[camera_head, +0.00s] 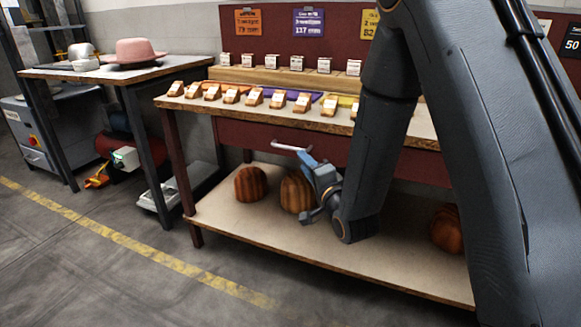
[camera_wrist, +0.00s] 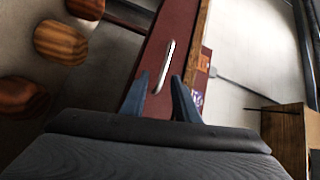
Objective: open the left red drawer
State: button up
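The left red drawer (camera_head: 240,135) sits under the tabletop of the workbench, and its front looks flush with the bench. Its pale bar handle (camera_head: 288,147) stands out from the front. My gripper (camera_head: 306,160) is just in front of the handle, near its right end in the head view. In the wrist view, the red drawer front (camera_wrist: 152,50) runs slanted and the handle (camera_wrist: 168,62) appears between the two fingertips of my open gripper (camera_wrist: 161,76). The fingers look empty; I cannot tell whether they touch the handle. My arm hides the drawer's right part.
Brown ridged wooden forms (camera_head: 251,184) stand on the lower shelf (camera_head: 245,220). Small labelled blocks (camera_head: 254,97) line the benchtop above. A side table (camera_head: 115,73) with a pink hat (camera_head: 136,50) stands left. The floor in front (camera_head: 130,270) is clear.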

jog(key=a+t+b, duration=0.1)
jog(key=y+b, duration=0.1)
send_near(290, 151)
jog(key=shift+m, duration=0.4)
jog(key=w+a+r, duration=0.3)
jog(key=a, duration=0.1)
jog(key=shift+w+r, duration=0.4)
jog(key=shift+c, duration=0.3)
grip_shut()
